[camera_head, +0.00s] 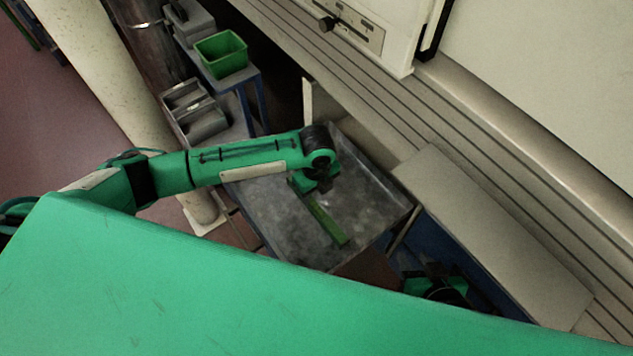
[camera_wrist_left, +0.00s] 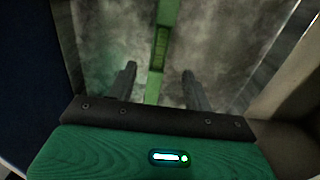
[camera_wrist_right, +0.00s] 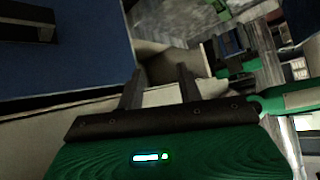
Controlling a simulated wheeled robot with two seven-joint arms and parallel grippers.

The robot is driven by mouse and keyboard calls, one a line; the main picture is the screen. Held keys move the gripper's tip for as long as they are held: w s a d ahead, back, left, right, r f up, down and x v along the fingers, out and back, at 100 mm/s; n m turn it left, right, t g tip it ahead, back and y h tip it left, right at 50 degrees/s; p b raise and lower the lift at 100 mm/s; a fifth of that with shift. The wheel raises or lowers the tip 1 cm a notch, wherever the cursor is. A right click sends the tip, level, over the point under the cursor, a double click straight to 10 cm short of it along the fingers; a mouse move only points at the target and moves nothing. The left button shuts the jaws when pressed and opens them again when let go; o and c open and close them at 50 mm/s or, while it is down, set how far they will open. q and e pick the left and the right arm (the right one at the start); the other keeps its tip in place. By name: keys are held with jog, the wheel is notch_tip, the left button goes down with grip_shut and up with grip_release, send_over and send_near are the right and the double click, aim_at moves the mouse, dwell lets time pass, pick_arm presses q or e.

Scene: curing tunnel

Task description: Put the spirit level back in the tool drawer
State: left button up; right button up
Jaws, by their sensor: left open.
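The spirit level (camera_head: 328,223) is a long green bar lying on a grey metal table top (camera_head: 375,205). My left gripper (camera_head: 318,187) is above its far end in the head view. In the left wrist view the level (camera_wrist_left: 161,48) runs lengthwise between the two spread fingers of the left gripper (camera_wrist_left: 159,72), with clear gaps on both sides. My right gripper (camera_wrist_right: 160,70) is open and empty in its wrist view. A blue panel with a dark handle (camera_wrist_right: 28,30) shows there; I cannot tell whether it is the tool drawer.
A beige slab (camera_head: 490,235) lies on a blue unit right of the metal table. A green bin (camera_head: 221,54) and grey trays (camera_head: 197,112) stand on a side stand at the back left. A thick pale column (camera_head: 95,70) rises at the left.

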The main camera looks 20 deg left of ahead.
pick_arm(q)
jog(key=s+d+r+n+t+h, duration=0.2)
jog(key=s+d+n+h, duration=0.15)
jog(key=s+d, duration=0.2)
jog(key=s+d+r+n+t+h, duration=0.1)
jog(key=s+d+r+n+h, duration=0.25)
jog(key=d+n, duration=0.2)
jog(key=s+a+r+n+t+y, duration=0.1)
jog(key=s+a+n+t, duration=0.2)
jog(key=a+n, duration=0.3)
jog(key=s+a+r+n+t+y, duration=0.2)
jog(key=s+a+n, duration=0.1)
jog(key=a+n, duration=0.4)
jog(key=shift+s+r+n+t, duration=0.2)
jog(key=shift+s+n+t, duration=0.15)
jog(key=shift+n+t, duration=0.05)
